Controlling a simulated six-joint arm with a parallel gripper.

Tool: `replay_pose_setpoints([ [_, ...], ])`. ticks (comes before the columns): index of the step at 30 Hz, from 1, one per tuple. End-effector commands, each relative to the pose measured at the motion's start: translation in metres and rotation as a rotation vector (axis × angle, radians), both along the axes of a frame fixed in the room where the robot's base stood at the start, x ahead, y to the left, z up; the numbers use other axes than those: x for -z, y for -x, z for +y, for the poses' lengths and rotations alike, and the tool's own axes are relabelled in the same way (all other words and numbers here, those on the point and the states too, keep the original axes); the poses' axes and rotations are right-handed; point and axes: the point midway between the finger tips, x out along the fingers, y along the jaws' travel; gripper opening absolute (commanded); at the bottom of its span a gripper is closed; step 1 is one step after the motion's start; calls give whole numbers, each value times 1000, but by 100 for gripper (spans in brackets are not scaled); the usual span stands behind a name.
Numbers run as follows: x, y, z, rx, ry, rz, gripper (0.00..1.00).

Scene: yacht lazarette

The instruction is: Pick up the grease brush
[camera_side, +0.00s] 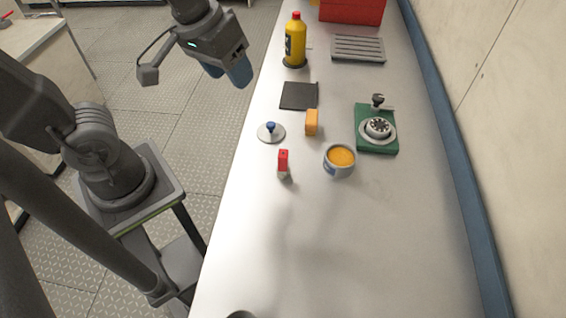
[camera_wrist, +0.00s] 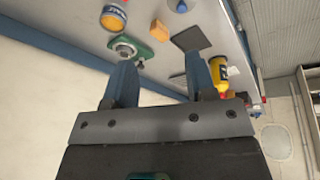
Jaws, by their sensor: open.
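I cannot pick out a grease brush for certain. A small upright red piece with a pale lower end (camera_side: 283,161) on the bench may be it. My gripper (camera_side: 226,73) is raised at the upper left of the side view, open and empty, well apart from the red piece. Its two blue fingers also show spread in the wrist view (camera_wrist: 158,72). An open tin of orange grease (camera_side: 339,162) stands right of the red piece and appears at the top of the wrist view (camera_wrist: 114,17).
The bench (camera_side: 340,250) also holds a lid with a blue knob (camera_side: 271,132), an orange block (camera_side: 312,122), a dark pad (camera_side: 299,96), a green-based fitting (camera_side: 376,143), a yellow bottle (camera_side: 295,42), a grey grate (camera_side: 358,49) and a red box (camera_side: 352,10). The near bench is mostly clear.

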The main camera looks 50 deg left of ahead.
Motion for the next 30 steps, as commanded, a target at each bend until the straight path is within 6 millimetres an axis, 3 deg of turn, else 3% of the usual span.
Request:
replay_pose_setpoints([
  [6, 31, -36, -44, -286, 61, 213, 51],
  [12, 55, -51, -71, -471, 55, 311, 51],
  [19, 76, -54, -77, -526, 48, 335, 51],
  [30, 139, -54, -76, -525, 49, 333, 51],
])
